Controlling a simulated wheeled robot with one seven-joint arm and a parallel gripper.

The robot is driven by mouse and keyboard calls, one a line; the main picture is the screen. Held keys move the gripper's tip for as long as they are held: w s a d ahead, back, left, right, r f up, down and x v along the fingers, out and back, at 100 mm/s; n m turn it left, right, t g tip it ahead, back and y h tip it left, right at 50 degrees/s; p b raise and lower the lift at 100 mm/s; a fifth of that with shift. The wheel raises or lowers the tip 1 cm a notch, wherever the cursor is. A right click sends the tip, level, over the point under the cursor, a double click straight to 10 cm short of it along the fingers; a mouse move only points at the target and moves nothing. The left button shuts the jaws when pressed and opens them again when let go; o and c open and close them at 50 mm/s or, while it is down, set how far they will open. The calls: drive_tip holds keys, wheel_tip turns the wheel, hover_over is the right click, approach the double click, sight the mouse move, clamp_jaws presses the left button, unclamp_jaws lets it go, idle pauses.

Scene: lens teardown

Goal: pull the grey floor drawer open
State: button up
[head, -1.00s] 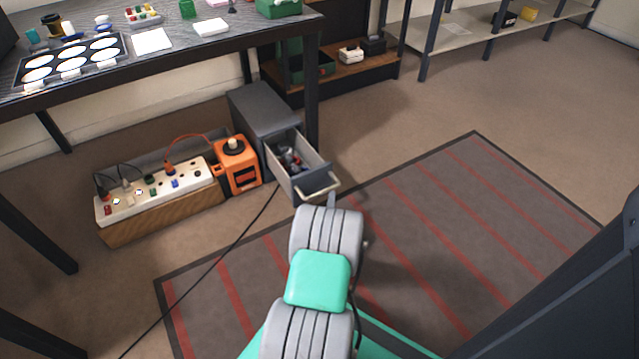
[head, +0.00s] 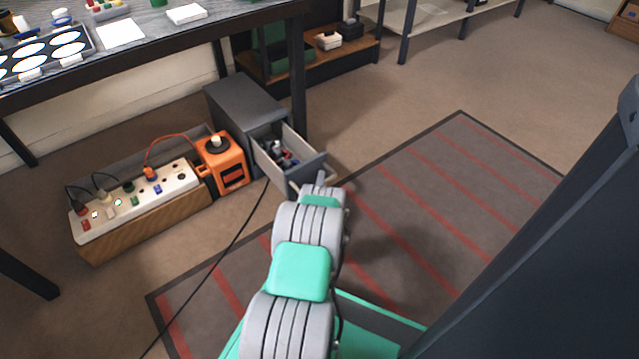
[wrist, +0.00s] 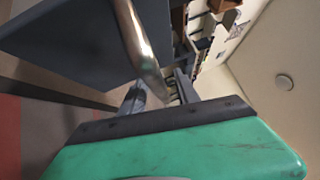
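The grey floor drawer (head: 312,169) stands pulled partly out of its grey cabinet (head: 245,103). Small grey, red and blue items lie inside it. Its pale bar handle (head: 295,188) shows at the front, partly behind my arm. In the wrist view the metal handle (wrist: 139,38) crosses close to the camera and runs down towards the gap between my fingers. My gripper (wrist: 160,92) has its two fingers apart, and I see no firm grip on the bar. In the head view my arm hides most of the gripper.
An orange box (head: 222,163) and a white power strip on a wooden block (head: 140,217) stand left of the cabinet. A black cable crosses the floor. A workbench (head: 180,42) stands above and behind. The striped mat (head: 440,190) is clear to the right.

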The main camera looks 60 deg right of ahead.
drive_tip(key=shift+b+x, duration=0.45)
drive_tip(key=shift+x, duration=0.3)
drive_tip(key=shift+w, duration=0.1)
drive_tip(key=shift+c, duration=0.6)
clamp_jaws()
idle(0.3)
